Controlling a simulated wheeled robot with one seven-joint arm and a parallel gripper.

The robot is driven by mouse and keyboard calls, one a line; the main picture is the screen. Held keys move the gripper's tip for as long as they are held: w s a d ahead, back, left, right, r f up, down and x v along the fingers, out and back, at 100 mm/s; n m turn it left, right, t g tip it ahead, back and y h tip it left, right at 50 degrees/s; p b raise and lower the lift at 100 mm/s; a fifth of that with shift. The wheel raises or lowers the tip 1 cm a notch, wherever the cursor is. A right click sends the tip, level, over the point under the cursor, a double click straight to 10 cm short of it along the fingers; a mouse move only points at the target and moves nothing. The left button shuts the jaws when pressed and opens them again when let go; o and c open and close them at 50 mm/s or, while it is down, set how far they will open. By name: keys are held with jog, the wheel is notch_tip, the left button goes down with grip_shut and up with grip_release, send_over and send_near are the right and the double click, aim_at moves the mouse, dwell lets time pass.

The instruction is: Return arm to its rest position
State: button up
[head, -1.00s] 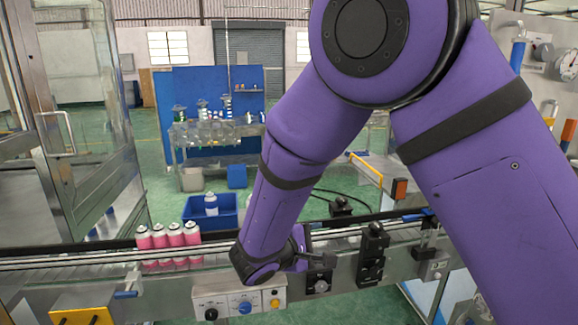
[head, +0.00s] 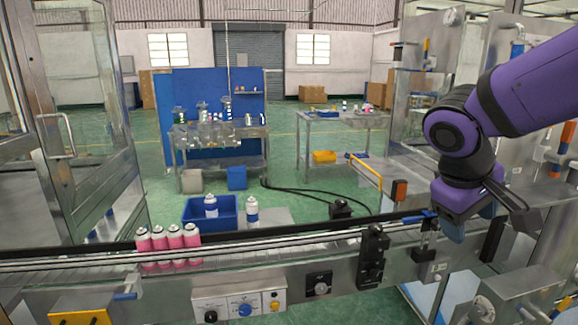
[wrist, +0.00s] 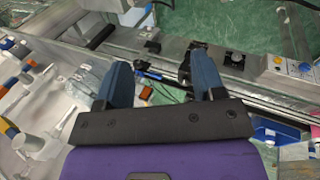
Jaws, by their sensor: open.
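My purple arm comes in from the right edge of the head view. My gripper (head: 470,218) hangs at the right, over the right end of the conveyor, with its fingers partly hidden by the wrist. In the wrist view my gripper (wrist: 162,88) shows two blue fingers spread apart with nothing between them. The conveyor (head: 310,238) runs across below and beyond the fingers.
A blue bin (head: 228,217) with a white can (head: 211,206) stands behind the conveyor; another white can (head: 252,211) stands beside it. A control panel (head: 240,304) is on the conveyor front. Machine frames and a gauge panel crowd the right side. The space above the middle conveyor is clear.

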jog(key=s+r+m+t+y, duration=0.1)
jog(key=s+r+m+y, duration=0.1)
jog(key=s, duration=0.3)
jog(key=s+d+r+m+t+y, duration=0.1)
jog(key=s+r+t+y, duration=0.1)
jog(key=s, duration=0.3)
jog(key=shift+s+d+r+m+y, duration=0.2)
jog(key=shift+s+d+m+y, duration=0.1)
jog(key=shift+s+m, duration=0.1)
